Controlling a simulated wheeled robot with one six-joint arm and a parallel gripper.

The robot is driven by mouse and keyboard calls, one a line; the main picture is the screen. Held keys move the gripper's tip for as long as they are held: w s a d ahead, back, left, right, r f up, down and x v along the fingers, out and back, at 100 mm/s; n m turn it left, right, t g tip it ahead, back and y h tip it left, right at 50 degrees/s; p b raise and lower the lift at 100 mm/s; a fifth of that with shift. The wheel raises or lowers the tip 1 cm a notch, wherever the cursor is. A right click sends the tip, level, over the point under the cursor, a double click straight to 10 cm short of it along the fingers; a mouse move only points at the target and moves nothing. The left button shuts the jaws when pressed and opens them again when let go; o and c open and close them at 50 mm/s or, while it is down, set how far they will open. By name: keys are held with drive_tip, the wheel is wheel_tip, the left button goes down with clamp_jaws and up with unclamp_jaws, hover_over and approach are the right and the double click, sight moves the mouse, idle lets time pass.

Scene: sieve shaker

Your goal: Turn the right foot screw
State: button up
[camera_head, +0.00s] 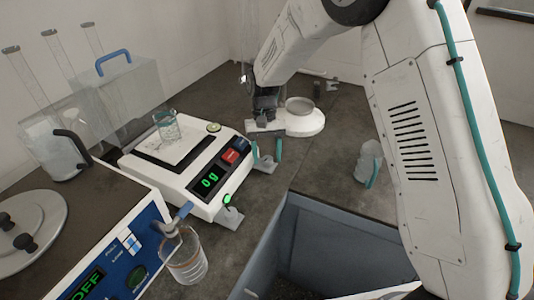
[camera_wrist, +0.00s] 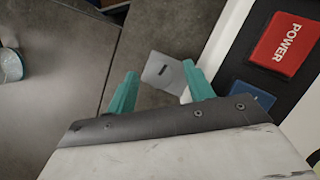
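A white balance (camera_head: 207,205) shows "0 g" on its front display. The right foot (camera_head: 266,165) is a small grey plate sticking out from the balance's far front corner. In the wrist view the same foot plate (camera_wrist: 163,75), with a dark slot mark, lies beyond and between my fingertips. My gripper (camera_head: 267,156) has two teal fingers, apart, over that foot. In the wrist view my gripper (camera_wrist: 160,85) is open, with nothing clearly held. I cannot tell whether the fingers touch the screw. The other foot (camera_head: 230,216) has a green knob at the near corner.
A glass beaker (camera_head: 167,127) stands on the balance pan. The red POWER button (camera_wrist: 284,45) is close to the right finger. A blue-grey bin (camera_head: 330,232), a blue-fronted machine (camera_head: 115,262), a glass cup (camera_head: 186,262) and a clear bottle (camera_head: 368,160) stand nearby.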

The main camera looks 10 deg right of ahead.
drive_tip(key=v, duration=0.8)
drive_tip(key=shift+f, duration=0.1)
drive_tip(key=s, duration=0.1)
drive_tip(key=s+d, duration=0.1)
drive_tip(key=s+f, duration=0.1)
drive_tip(key=shift+s+d+n+g, duration=0.1)
drive_tip(key=shift+d+n+g, duration=0.05)
drive_tip(key=shift+n+g, duration=0.2)
drive_tip(key=s+d+r+t, duration=0.2)
drive_tip(key=s+d+r, duration=0.3)
drive_tip(key=s, duration=0.5)
drive_tip(key=s+d+r+t, duration=0.2)
drive_tip(key=s+d+r, duration=0.4)
drive_tip(key=s, duration=0.5)
drive_tip(key=s+d+r+t, duration=0.2)
drive_tip(key=s+d+r, duration=0.3)
drive_tip(key=s, duration=0.6)
drive_tip(key=shift+d+r+m, duration=0.35)
drive_tip(key=shift+d+m, duration=0.05)
drive_tip(key=shift+m, duration=0.05)
